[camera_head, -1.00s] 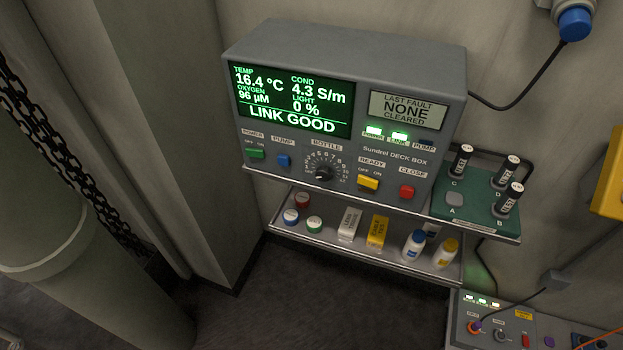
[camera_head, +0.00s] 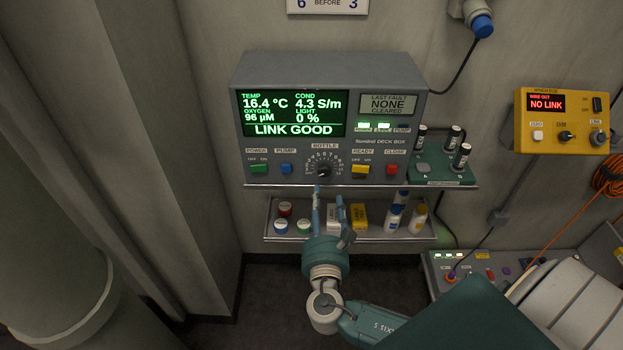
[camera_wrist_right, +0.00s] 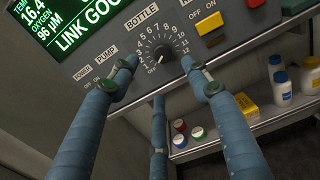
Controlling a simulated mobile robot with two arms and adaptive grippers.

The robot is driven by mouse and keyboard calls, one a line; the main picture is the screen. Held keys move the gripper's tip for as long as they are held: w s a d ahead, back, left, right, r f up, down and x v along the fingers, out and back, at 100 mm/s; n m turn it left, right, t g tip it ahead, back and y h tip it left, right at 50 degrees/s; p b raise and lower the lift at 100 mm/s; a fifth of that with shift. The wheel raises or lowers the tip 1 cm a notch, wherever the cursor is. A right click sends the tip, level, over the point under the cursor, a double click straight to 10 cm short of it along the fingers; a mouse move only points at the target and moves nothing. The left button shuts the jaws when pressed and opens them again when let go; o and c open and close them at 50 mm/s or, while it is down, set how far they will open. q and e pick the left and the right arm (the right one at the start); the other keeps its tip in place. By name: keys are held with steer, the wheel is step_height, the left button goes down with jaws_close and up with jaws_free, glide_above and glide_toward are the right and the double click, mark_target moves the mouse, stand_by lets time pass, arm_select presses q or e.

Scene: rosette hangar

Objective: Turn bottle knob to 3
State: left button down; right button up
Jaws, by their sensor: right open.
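The bottle knob (camera_head: 323,170) is a round black knob on the front of the grey deck box (camera_head: 420,107), ringed by a numbered dial. It also shows in the right wrist view (camera_wrist_right: 162,52), between the fingers. Its exact setting is too small to read surely. My right gripper (camera_head: 329,190) is open, its blue fingers pointing up just below and in front of the knob. In the right wrist view the gripper (camera_wrist_right: 160,72) has fingers on both sides of the dial, and they appear apart from the knob. My left gripper is not in view.
Green power switch (camera_head: 258,168), blue pump button (camera_head: 286,168), yellow ready switch (camera_head: 360,171) and red close button (camera_head: 392,169) flank the dial. A lower shelf (camera_head: 262,238) holds jars, boxes and bottles behind my gripper. A yellow winch box (camera_head: 560,147) reads NO LINK.

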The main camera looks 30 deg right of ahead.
mark_target(324, 174)
steer(key=p+x, duration=0.2)
steer(key=x, duration=0.7)
steer(key=shift+d, duration=0.15)
steer(key=shift+w+d+f, duration=0.2)
steer(key=shift+w+d, duration=0.2)
steer(key=shift+w, duration=0.05)
steer(key=c, duration=1.1)
